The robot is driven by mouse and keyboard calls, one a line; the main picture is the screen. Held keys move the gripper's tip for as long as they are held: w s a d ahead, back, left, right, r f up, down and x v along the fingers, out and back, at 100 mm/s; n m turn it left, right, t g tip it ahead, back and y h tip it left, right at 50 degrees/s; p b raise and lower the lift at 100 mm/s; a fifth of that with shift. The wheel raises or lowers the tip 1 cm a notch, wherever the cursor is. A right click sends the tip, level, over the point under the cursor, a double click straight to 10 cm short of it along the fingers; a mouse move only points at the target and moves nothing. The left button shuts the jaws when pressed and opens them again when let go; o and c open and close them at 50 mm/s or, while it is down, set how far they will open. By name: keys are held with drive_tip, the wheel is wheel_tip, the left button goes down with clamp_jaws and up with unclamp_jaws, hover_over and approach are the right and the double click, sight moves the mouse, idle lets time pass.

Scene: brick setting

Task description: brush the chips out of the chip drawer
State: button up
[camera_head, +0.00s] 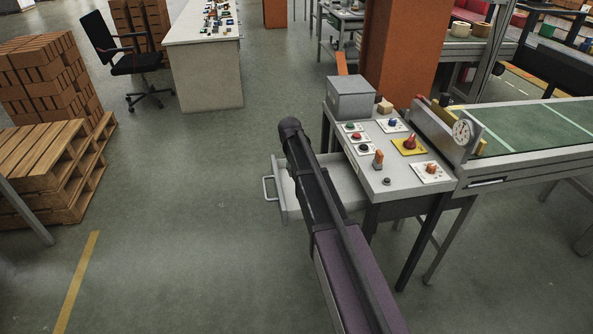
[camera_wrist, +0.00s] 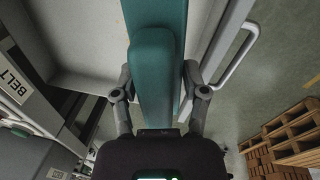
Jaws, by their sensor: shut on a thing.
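My gripper (camera_wrist: 158,75) is shut on a long teal tool (camera_wrist: 152,60), taken to be the brush, with one finger on each side of it. Its far end runs out of the top of the wrist view, and no bristles show. The drawer (camera_head: 278,200) is pulled out from the left side of the grey control table in the head view, partly behind my arm. In the wrist view the drawer (camera_wrist: 85,35) lies below the tool, with its bar handle (camera_wrist: 238,62) at right. My gripper and the tool are hidden in the head view.
The control table (camera_head: 405,180) carries several buttons and levers and a grey box (camera_head: 351,98). A green conveyor (camera_head: 530,128) adjoins it at right. A pallet stack (camera_head: 55,165) and bricks stand at left. The floor left of the drawer is clear.

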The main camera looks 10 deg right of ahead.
drive_tip(key=shift+f+b, duration=1.5)
drive_tip(key=shift+f, duration=0.3)
drive_tip(key=shift+r, duration=0.1)
wheel_tip(320, 180, up, 16)
drive_tip(key=p, duration=1.6)
drive_tip(key=shift+s+f, duration=0.1)
drive_tip(key=shift+f, duration=0.1)
